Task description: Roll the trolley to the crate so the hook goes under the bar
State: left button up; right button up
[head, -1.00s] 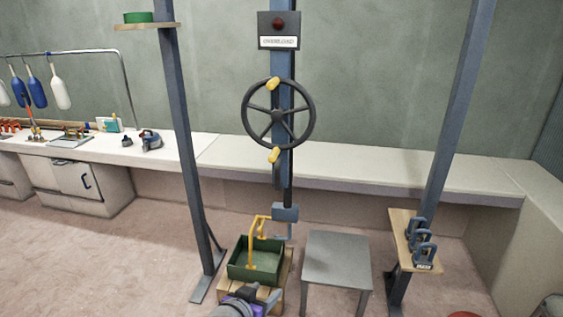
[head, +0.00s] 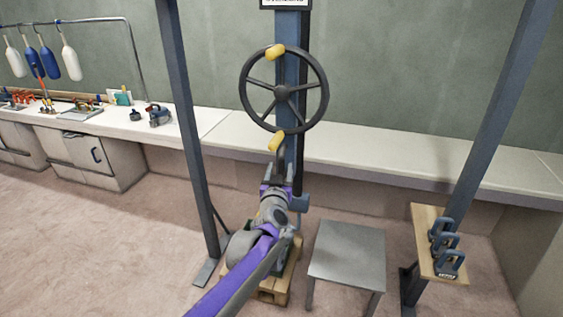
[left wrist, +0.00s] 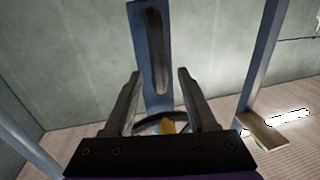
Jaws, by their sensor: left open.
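My left gripper (head: 279,158) is open, just below the lower yellow knob (head: 276,142) of the dark handwheel (head: 284,90) on the blue post. In the left wrist view a yellow knob (left wrist: 167,127) shows low between my two spread fingers; whether they touch it I cannot tell. The grey-blue hook block (head: 300,203) shows partly beside my arm; its hook is hidden. The green crate and its yellow bar are almost wholly hidden behind my left arm, above the wooden pallet (head: 268,296). I cannot make out the trolley. My right gripper is out of view.
A grey table (head: 348,255) stands right of the pallet. A wooden shelf (head: 425,225) with several dark shackle-like weights (head: 447,250) is on the right post. Blue posts (head: 185,120) stand either side. A long white bench (head: 400,170) runs along the wall.

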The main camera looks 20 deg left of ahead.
aim_at(281, 164)
pick_arm(q)
jog(key=shift+w+a, duration=0.15)
jog(key=shift+w, duration=0.85)
jog(key=shift+w+a, duration=0.15)
jog(key=shift+w, duration=0.8)
grip_shut()
